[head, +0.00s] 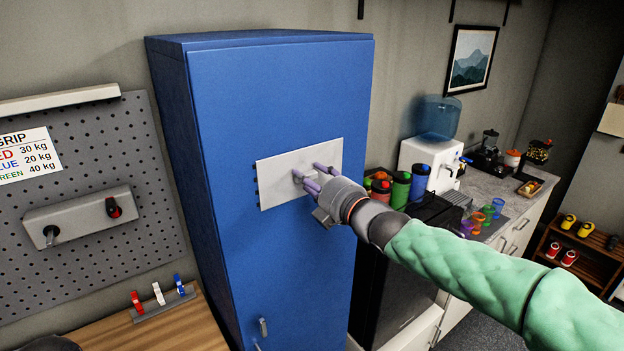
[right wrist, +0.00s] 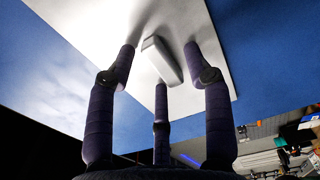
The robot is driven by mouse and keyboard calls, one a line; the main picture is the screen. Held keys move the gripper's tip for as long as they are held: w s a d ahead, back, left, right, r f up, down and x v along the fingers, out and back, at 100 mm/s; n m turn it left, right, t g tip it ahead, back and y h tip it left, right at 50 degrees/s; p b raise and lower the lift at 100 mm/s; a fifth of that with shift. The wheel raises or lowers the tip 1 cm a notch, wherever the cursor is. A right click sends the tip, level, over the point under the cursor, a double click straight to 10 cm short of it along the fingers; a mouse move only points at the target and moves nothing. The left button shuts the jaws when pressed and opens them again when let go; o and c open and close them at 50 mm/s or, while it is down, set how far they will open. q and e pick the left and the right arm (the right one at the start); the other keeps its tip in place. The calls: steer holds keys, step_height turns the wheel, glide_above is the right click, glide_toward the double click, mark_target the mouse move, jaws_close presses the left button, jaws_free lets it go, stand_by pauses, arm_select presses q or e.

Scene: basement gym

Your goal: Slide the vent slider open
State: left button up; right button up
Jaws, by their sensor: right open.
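The vent slider (head: 280,165) is a flat white plate on the front of a tall blue locker (head: 270,95). Dark vent slots show along its left edge. In the right wrist view the plate (right wrist: 140,25) carries a small white block-shaped handle (right wrist: 162,60). My right gripper (head: 309,172) is at the plate, right of its middle, with its three purple fingers spread open. In the right wrist view the fingers (right wrist: 160,65) stand around the handle, one on each side and one below; I cannot tell whether any touches it. My left gripper is not in view.
A grey pegboard (head: 90,240) and a wooden bench (head: 175,320) with coloured clips are left of the locker. My green-sleeved right arm crosses the lower right.

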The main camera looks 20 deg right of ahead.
mark_target(302, 123)
jaws_close()
step_height(302, 123, up, 11)
steer(key=p, duration=0.8)
steer(key=shift+r, duration=0.45)
steer(key=shift+c, duration=0.3)
jaws_free()
steer(key=shift+o, duration=0.3)
